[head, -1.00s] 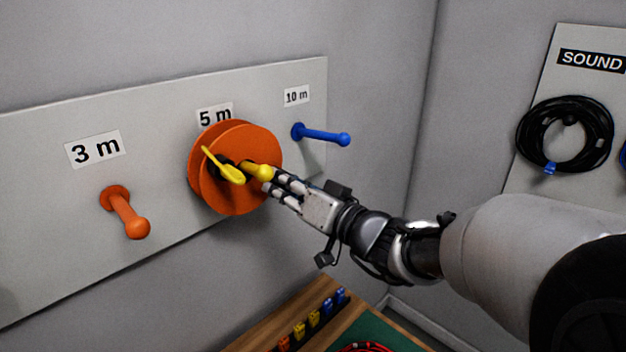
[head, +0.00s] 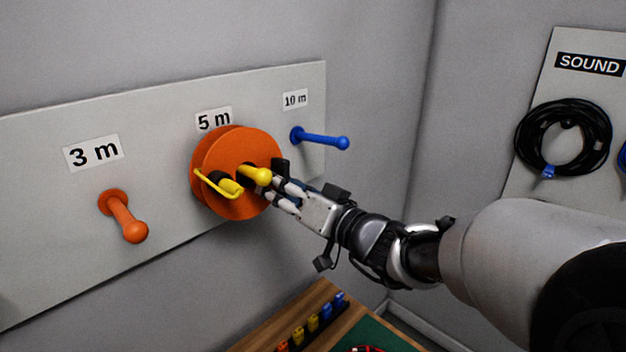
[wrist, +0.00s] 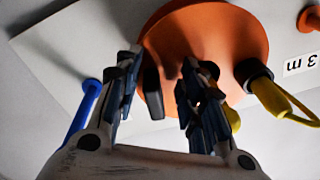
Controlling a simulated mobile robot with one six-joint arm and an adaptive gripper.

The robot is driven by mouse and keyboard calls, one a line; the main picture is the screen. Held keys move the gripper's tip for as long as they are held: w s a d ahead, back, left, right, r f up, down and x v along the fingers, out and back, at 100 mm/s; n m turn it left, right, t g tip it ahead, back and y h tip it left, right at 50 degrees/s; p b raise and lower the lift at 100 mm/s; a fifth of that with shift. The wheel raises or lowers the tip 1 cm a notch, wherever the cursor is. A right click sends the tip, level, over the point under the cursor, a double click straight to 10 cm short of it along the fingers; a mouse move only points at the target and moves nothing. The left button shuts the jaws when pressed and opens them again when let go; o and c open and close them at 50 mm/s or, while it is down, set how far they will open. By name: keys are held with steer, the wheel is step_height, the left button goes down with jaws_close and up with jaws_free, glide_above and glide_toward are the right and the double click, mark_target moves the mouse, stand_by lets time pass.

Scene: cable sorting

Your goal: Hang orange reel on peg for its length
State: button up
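The orange reel (head: 228,150) hangs around the yellow peg (head: 258,175) under the 5 m label (head: 213,119). The peg's knob sticks out in front of the disc. A yellow loop with a black base (head: 222,185) is on the reel's face, left of the peg. My gripper (head: 280,188) is just right of the peg, in front of the reel. In the wrist view its fingers (wrist: 158,80) are apart, with the orange disc (wrist: 225,45) behind them. A dark block (wrist: 152,92) shows between the fingers; whether it touches one is unclear. The peg is partly hidden behind a finger there.
The empty orange peg (head: 125,218) under 3 m is to the left, the empty blue peg (head: 322,139) under 10 m to the right. A SOUND board (head: 540,90) with a black cable coil (head: 530,118) is on the right wall. A wood-edged table (head: 295,320) is below.

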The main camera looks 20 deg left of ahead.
steer(key=shift+f, duration=0.1)
steer(key=v, duration=1.2)
steer(key=s+d+f+g+h, duration=0.3)
steer(key=s+f, duration=0.1)
steer(key=s, duration=0.4)
steer(key=s+d+f+g+h, duration=0.2)
steer(key=s+f+g+h, duration=0.15)
steer(key=s, duration=0.45)
steer(key=s+d+f+m+t+h, duration=0.1)
steer(key=s+d+f+m+h, duration=0.1)
steer(key=d, duration=0.8)
steer(key=s+d+f+m+t+h, duration=0.2)
steer(key=d+f+m+h, duration=0.1)
steer(key=d+h, duration=0.4)
steer(key=d+m, duration=0.1)
steer(key=d, duration=0.2)
steer(key=shift+s+d, duration=0.2)
steer(key=shift+d, duration=0.1)
steer(key=shift+a+h, duration=0.1)
steer(key=shift+h, duration=0.15)
